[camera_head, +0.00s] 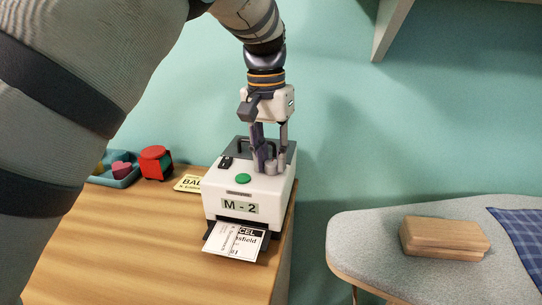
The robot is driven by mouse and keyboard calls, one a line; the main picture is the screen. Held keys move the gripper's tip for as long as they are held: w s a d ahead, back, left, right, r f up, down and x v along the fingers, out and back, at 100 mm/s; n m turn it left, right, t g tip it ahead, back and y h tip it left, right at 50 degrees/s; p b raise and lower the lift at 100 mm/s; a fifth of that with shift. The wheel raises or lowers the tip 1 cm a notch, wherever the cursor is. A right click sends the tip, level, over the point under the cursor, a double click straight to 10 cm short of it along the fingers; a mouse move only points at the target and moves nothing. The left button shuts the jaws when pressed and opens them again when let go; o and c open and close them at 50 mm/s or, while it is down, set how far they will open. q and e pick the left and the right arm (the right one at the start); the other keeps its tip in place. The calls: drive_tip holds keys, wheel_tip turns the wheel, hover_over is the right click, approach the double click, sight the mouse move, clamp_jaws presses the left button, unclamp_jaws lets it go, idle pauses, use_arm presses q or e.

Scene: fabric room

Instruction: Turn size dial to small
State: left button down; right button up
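A white label machine (248,204) marked "M - 2" stands on the wooden table, with a green button (243,179) on its sloped top. My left gripper (271,166) points straight down at the right side of the machine's top. Its two fingers are apart, with the tips beside a small grey part that looks like the size dial. The fingers mostly hide this part, so its setting and whether they press on it cannot be told. A printed label (236,240) sticks out of the front slot. My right gripper is not in view.
The wooden table (130,245) has free room left of the machine. A red block-like object (155,162), a teal tray (124,180) and a yellow card (188,184) lie at the back. An ironing board (365,245) with a wooden block (445,237) stands at right.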

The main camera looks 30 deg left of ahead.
use_arm(q)
drive_tip(key=shift+r, duration=0.1)
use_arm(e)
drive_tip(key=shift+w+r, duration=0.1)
use_arm(q)
drive_tip(key=shift+r+n+p, duration=0.1)
drive_tip(key=shift+n+p, duration=0.2)
drive_tip(key=shift+n, duration=0.4)
drive_tip(key=shift+n+p, duration=0.35)
drive_tip(key=shift+n, duration=1.95)
drive_tip(key=shift+f+n+p, duration=0.2)
drive_tip(key=shift+n+p, duration=0.1)
drive_tip(key=shift+n, duration=1.1)
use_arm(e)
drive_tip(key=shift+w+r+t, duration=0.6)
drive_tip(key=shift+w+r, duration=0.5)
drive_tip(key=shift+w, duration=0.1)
use_arm(q)
drive_tip(key=c, duration=1.3)
unclamp_jaws()
